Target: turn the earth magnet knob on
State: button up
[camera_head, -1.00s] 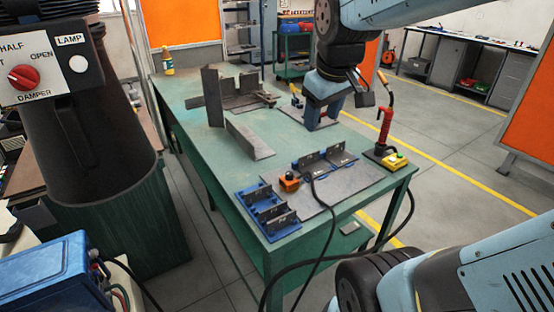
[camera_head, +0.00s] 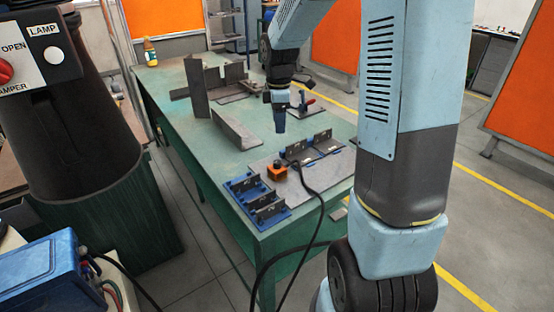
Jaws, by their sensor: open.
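The earth magnet (camera_head: 277,172) is a small orange block with a dark cable at its side. It sits on the grey plate (camera_head: 313,181) near the front of the green table. Its knob is too small to tell which way it points. My gripper (camera_head: 279,126) points down above the table, behind the magnet and apart from it. Its blue fingers are seen edge-on and overlap, with nothing visible held in them.
Blue-based fixtures (camera_head: 257,199) stand left of the magnet, and more blue fixtures (camera_head: 313,146) stand behind it to the right. Upright steel plates (camera_head: 197,88) and a long angle piece (camera_head: 233,128) lie farther back. A red-handled clamp (camera_head: 309,102) stands behind my gripper.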

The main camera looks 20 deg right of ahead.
aim_at(277, 161)
jog(key=shift+n, duration=0.5)
jog(key=f, duration=0.5)
jog(key=w+f, duration=0.1)
jog(key=f, duration=1)
jog(key=shift+w, duration=0.25)
jog(key=shift+c, duration=0.4)
grip_shut()
